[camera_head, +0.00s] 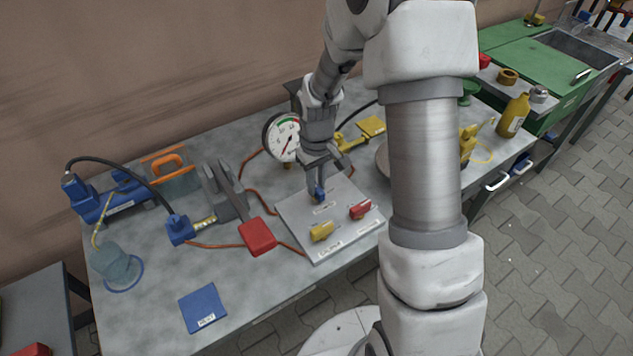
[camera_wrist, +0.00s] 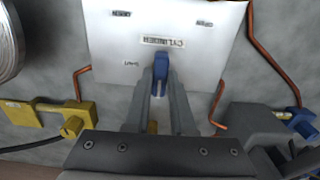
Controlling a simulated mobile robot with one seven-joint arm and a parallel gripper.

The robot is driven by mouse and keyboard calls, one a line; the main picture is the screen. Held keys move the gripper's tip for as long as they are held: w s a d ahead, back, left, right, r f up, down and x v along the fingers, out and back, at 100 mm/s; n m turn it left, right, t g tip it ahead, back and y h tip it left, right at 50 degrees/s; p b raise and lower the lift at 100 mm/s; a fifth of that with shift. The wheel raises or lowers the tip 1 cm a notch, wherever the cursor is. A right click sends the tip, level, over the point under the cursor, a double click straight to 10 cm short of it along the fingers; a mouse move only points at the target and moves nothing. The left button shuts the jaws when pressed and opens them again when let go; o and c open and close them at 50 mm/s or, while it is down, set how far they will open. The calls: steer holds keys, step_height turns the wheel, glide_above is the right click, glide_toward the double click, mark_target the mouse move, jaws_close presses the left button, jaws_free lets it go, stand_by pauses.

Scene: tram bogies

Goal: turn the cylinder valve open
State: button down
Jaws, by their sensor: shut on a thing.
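The cylinder valve is a small blue handle (camera_head: 319,195) on a light grey panel (camera_head: 290,212). In the wrist view the blue handle (camera_wrist: 161,66) stands between the fingers of my gripper (camera_wrist: 161,86), which is shut on it. The CYLINDER label (camera_wrist: 162,42) lies just beyond the handle, upside down in that view, with a SHUT mark to its left and OPEN marks farther up. In the head view my gripper (camera_head: 319,184) reaches down to the panel and partly hides the handle. The handle's exact angle is hard to tell.
A yellow handle (camera_head: 321,231) and a red handle (camera_head: 360,210) sit on the same panel near its front. A round gauge (camera_head: 283,137) stands behind my gripper. A red-ended lever (camera_head: 257,236) lies left of the panel. A blue pad (camera_head: 203,308) lies at the front left.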

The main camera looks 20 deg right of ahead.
steer(key=c, duration=0.8)
jaws_free()
steer(key=shift+o, duration=0.2)
steer(key=shift+r, duration=0.1)
step_height(320, 180, up, 17)
steer(key=p, duration=0.2)
steer(key=shift+r+p, duration=0.15)
steer(key=shift+p, duration=0.25)
